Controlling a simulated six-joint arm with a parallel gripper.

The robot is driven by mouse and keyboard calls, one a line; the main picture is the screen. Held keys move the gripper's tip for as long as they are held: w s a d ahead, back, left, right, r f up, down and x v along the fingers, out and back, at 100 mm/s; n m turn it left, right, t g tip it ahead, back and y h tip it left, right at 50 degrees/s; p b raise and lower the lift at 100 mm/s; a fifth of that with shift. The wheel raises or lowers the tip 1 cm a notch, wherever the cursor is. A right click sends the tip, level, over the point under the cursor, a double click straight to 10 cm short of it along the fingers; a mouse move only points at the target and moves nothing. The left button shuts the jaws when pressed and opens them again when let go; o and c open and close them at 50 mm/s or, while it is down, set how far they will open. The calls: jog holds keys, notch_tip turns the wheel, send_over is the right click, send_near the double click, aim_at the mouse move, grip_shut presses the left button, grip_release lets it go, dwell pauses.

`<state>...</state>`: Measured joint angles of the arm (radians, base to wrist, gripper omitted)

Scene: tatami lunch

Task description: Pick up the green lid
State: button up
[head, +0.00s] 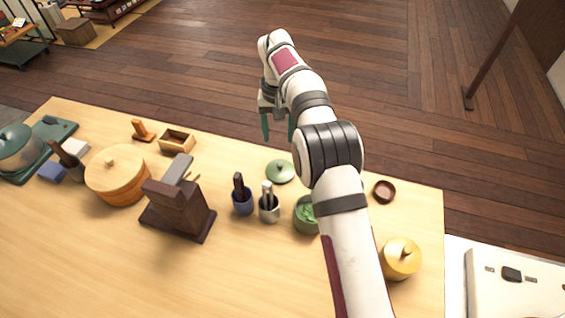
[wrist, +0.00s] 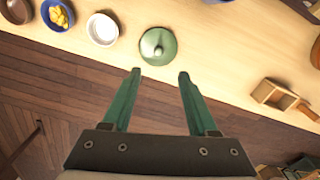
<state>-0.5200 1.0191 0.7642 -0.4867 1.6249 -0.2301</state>
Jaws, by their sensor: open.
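The green lid (head: 280,171) is round with a small knob on top. It lies on the wooden table near its far edge, knob up. In the wrist view the lid (wrist: 158,46) is ahead of my fingers, at the top middle. My gripper (head: 277,128) is open and empty, with its two green fingers pointing down beyond the lid and above it. In the wrist view my gripper (wrist: 159,73) has its fingers spread apart, with floor and table edge between them. Nothing touches the lid.
A green pot (head: 306,214) with green contents stands near the lid, partly behind my arm. A metal cup (head: 269,209) and a blue cup (head: 242,202) hold utensils. A small wooden box (head: 177,141) is left of the lid.

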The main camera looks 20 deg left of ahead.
aim_at(280, 164)
jog(key=f, duration=1.1)
jog(key=shift+w+d+f, duration=0.1)
jog(key=shift+d+f, duration=0.1)
jog(key=shift+c, duration=0.2)
grip_shut()
